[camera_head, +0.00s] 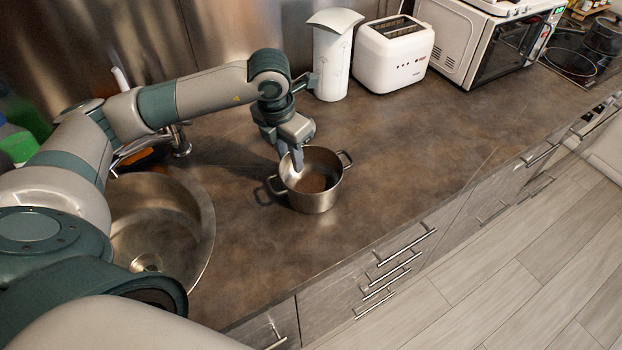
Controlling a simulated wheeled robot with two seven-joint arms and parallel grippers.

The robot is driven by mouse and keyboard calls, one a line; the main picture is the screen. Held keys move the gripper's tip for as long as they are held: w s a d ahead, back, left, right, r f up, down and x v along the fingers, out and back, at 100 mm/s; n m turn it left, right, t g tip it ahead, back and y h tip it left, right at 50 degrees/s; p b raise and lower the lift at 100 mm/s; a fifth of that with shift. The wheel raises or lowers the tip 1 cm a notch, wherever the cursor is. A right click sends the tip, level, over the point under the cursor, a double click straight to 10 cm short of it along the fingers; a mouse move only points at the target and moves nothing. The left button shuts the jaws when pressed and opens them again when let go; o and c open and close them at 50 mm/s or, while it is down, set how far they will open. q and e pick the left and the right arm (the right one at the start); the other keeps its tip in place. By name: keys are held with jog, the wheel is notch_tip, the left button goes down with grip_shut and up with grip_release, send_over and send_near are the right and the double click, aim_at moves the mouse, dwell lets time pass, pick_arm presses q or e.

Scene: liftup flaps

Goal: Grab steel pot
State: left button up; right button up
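The steel pot (317,200) stands upright on the brown countertop, right of the sink. It has two side handles, one at its left and one at its upper right, and its inside bottom looks brownish. My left gripper (293,160) reaches down to the pot's back-left rim. Its fingers overlap the rim in this view, and I cannot tell whether they touch or straddle it, nor how far apart they are. My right gripper is not in view.
A round sink (205,235) with a faucet (180,142) lies to the left. A white kettle-like appliance (332,60), a white toaster (393,55) and a microwave (470,40) stand along the back. The counter (430,135) right of the pot is clear.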

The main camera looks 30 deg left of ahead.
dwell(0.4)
pick_arm(q)
grip_shut()
dwell(1.3)
